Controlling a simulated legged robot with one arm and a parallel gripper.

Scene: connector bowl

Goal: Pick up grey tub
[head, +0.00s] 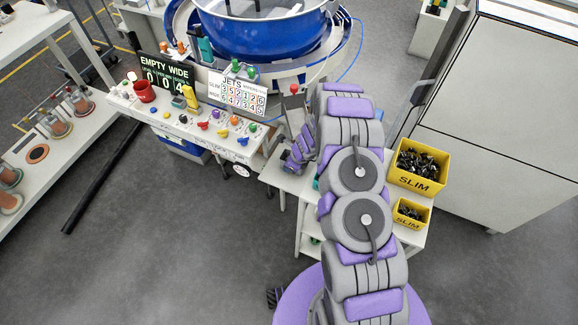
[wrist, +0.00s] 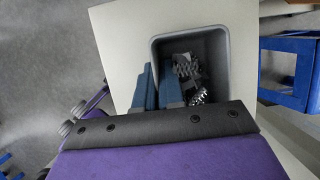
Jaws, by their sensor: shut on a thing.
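The grey tub (wrist: 227,75) stands on a pale surface in the wrist view, with black and silvery parts inside it. My gripper (wrist: 157,75) is at the tub's left wall, with one blue finger outside it and the other inside. The fingers are shut on that wall; the dark wrist edge hides the tub's near side.
A control bench (head: 185,125) and large blue bowl (head: 262,32) are behind. A blue frame (wrist: 290,42) is right in the wrist view. Floor at front left is clear.

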